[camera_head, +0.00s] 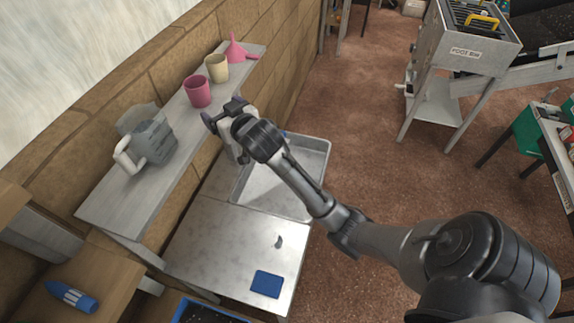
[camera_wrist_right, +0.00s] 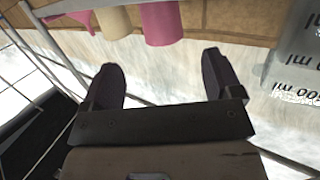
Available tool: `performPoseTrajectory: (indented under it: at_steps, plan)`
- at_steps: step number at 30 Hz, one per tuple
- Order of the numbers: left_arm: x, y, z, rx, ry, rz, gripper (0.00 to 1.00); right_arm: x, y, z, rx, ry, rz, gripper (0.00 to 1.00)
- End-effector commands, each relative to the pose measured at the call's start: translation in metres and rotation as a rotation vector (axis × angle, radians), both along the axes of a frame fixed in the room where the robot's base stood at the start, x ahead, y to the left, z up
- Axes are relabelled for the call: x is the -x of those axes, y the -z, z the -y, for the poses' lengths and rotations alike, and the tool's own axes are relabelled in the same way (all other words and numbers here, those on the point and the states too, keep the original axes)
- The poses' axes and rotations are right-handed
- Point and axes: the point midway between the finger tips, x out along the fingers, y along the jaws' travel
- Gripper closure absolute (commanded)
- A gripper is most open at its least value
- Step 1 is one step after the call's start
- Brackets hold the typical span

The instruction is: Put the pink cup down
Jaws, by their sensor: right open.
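The pink cup (camera_head: 197,91) stands upright on a grey wall shelf (camera_head: 122,205), beside a cream cup (camera_head: 216,68). My right gripper (camera_head: 220,110) is in front of the shelf, close to the pink cup and apart from it. In the right wrist view, my right gripper (camera_wrist_right: 172,80) has its fingers spread with nothing between them. The pink cup (camera_wrist_right: 161,22) shows beyond the fingertips, upside down in that view, with the cream cup (camera_wrist_right: 115,22) next to it. My left gripper does not show.
A pink funnel (camera_head: 236,50) stands at the shelf's far end. A grey measuring jug (camera_head: 150,142) stands nearer on the shelf. Below are a metal sink basin (camera_head: 312,158) and a counter with a blue sponge (camera_head: 267,284). A blue bottle (camera_head: 72,297) lies at lower left.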

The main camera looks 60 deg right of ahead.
Motion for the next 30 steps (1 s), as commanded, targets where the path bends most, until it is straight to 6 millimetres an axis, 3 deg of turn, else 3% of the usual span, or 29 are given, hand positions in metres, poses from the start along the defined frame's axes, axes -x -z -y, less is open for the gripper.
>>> performPoseTrajectory:
  at_steps: [4, 8, 12, 15, 18, 24, 30]
  plan:
    - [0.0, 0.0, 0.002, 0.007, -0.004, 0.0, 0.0, 0.01, 0.025, -0.01, 0.002, -0.015, -0.06, 0.15]
    - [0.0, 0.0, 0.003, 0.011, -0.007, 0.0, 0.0, 0.045, 0.087, -0.037, 0.009, -0.061, -0.226, 0.15]
    - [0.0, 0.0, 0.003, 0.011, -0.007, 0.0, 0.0, 0.115, 0.168, -0.079, 0.009, -0.141, -0.48, 0.15]
    - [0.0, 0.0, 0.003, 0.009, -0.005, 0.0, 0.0, 0.174, 0.211, -0.105, 0.004, -0.203, -0.655, 0.15]
    - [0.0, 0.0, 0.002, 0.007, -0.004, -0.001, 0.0, 0.23, 0.241, -0.128, -0.005, -0.263, -0.808, 0.15]
    - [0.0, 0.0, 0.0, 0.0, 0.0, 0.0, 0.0, 0.316, 0.268, -0.158, -0.03, -0.357, -1.025, 0.15]
    - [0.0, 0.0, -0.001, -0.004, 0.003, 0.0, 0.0, 0.352, 0.273, -0.169, -0.043, -0.4, -1.113, 0.15]
